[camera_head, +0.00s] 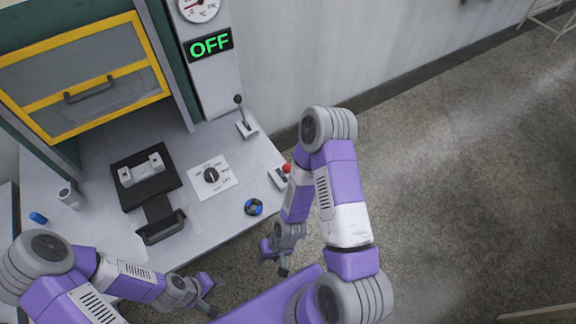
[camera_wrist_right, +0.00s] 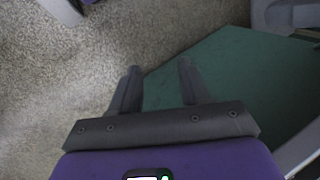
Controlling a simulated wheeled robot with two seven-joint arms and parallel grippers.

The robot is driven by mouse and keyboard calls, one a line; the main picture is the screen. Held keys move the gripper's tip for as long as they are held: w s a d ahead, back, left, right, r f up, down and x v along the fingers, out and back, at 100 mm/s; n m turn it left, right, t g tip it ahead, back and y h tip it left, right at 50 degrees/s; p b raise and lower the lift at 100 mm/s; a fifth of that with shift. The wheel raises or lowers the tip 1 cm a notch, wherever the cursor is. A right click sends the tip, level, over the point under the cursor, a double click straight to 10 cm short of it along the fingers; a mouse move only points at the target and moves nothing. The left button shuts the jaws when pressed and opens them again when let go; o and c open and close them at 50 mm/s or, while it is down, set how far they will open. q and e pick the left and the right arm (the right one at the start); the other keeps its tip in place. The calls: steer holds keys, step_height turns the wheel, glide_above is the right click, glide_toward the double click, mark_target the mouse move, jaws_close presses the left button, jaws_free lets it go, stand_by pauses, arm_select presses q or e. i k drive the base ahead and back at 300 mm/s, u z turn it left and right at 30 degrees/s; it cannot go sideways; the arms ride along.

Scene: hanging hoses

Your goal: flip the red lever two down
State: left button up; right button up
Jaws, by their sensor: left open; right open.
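A lever (camera_head: 241,113) with a dark knob stands upright on a small white base at the table's back right corner. A red knob (camera_head: 286,168) on a small white box is at the table's right edge in the head view, partly hidden by my right arm; I cannot tell if it is a lever. My right gripper (camera_head: 274,260) is open and empty in front of the table, well away from both. In the right wrist view its fingers (camera_wrist_right: 160,78) are apart over the floor and a dark green panel. My left gripper (camera_head: 211,296) is open and empty at the bottom.
The table (camera_head: 222,216) holds a rotary dial (camera_head: 211,175), a black device (camera_head: 147,180), a blue-green ring (camera_head: 253,207), a small cup (camera_head: 69,197) and a blue capsule (camera_head: 38,218). A green OFF display (camera_head: 210,44) and a yellow-framed cabinet (camera_head: 84,77) stand behind.

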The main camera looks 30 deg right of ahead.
mark_target(286, 168)
steer(key=z, duration=0.55)
steer(key=k, duration=1.3)
steer(key=u, duration=0.25)
steer(key=i, duration=0.9)
steer(key=u, duration=0.2)
